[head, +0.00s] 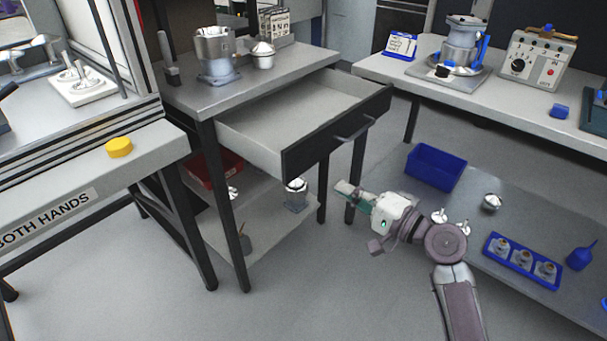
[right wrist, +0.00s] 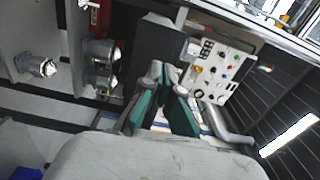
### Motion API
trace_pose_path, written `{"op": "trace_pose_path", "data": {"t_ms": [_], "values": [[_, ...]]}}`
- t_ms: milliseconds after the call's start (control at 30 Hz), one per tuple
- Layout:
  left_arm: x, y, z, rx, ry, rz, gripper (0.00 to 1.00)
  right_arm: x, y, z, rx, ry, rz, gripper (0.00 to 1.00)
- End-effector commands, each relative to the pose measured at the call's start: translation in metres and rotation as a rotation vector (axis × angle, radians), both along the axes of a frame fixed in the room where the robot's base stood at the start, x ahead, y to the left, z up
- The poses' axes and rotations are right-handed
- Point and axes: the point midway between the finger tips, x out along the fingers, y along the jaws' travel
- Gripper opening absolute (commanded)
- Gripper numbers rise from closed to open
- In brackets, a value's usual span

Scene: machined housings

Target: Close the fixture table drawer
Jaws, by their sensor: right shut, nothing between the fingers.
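The fixture table (head: 180,92) stands at the centre-left of the head view. Its drawer (head: 345,127) is pulled well out toward the right; it has a dark front with a metal bar handle (head: 357,131), and its visible inside is empty. My right gripper (head: 343,188) is shut and empty, below the drawer front and apart from the handle. Its green-padded fingers also show in the right wrist view (right wrist: 163,98). My left gripper is not in view.
Metal housings (head: 215,55) stand on the table top. The lower shelf (head: 262,222) holds a red bin (head: 213,168) and metal parts. At right, a low grey surface carries a blue bin (head: 436,167) and a blue tray (head: 522,262). Floor in front is clear.

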Motion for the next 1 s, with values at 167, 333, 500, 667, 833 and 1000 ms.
{"op": "trace_pose_path", "data": {"t_ms": [167,333,500,667,833,1000], "values": [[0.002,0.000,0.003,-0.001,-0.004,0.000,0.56,0.023,0.033,0.000,0.003,0.000,0.001,0.00],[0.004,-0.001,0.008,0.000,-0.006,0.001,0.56,0.044,0.061,0.000,0.000,0.000,0.001,0.00],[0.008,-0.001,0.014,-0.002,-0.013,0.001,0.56,0.059,0.082,-0.001,0.000,0.001,0.000,0.00],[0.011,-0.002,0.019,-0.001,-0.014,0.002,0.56,0.066,0.091,-0.001,-0.002,0.000,0.000,0.00],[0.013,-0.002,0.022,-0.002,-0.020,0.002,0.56,0.068,0.093,-0.002,-0.003,0.001,-0.001,0.00],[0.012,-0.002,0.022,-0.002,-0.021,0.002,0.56,0.067,0.093,-0.002,-0.002,0.001,-0.001,0.00]]}}
